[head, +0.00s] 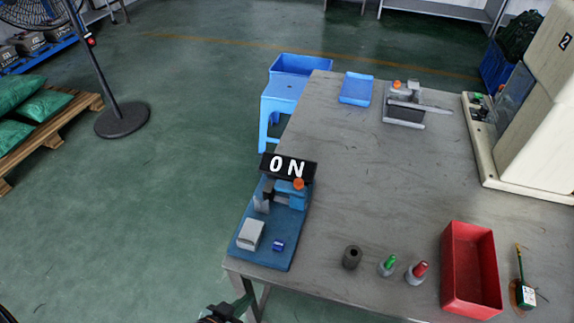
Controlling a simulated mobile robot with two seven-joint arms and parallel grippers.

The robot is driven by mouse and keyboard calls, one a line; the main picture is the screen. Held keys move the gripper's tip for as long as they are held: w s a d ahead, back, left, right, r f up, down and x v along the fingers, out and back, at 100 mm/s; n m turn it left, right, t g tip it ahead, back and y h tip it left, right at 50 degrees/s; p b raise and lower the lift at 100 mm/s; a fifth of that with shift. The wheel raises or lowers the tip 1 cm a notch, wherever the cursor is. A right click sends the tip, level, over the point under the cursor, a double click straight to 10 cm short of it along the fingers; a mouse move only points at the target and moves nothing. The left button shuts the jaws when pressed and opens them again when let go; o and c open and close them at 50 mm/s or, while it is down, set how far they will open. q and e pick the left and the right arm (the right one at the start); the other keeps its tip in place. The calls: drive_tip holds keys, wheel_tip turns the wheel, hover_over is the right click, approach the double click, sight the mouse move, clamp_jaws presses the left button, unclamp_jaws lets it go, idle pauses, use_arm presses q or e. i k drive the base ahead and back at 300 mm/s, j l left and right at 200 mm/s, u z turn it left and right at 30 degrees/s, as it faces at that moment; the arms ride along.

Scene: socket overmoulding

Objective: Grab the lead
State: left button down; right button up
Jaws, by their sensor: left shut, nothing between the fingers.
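My left gripper (238,307) shows at the bottom edge, below the table's front left corner. It is shut with nothing in it, and the picture's edge cuts off part of it. I cannot pick out the lead for certain. A small green and white item with thin wires (525,294) sits on the table at the far right, on an orange-brown base. It is far from my left gripper. My right gripper is not in view.
The grey table (370,200) has a clear middle. A dark cylinder (352,257), a green-topped piece (387,265), a red-topped piece (417,273) and a red tray (471,268) line the front. A beige machine (535,130) stands right.

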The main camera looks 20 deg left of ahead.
sight(525, 296)
drive_tip(key=l+z, duration=0.35)
drive_tip(key=k+l+z, duration=0.1)
drive_tip(key=z, duration=0.25)
drive_tip(key=l+z, duration=0.35)
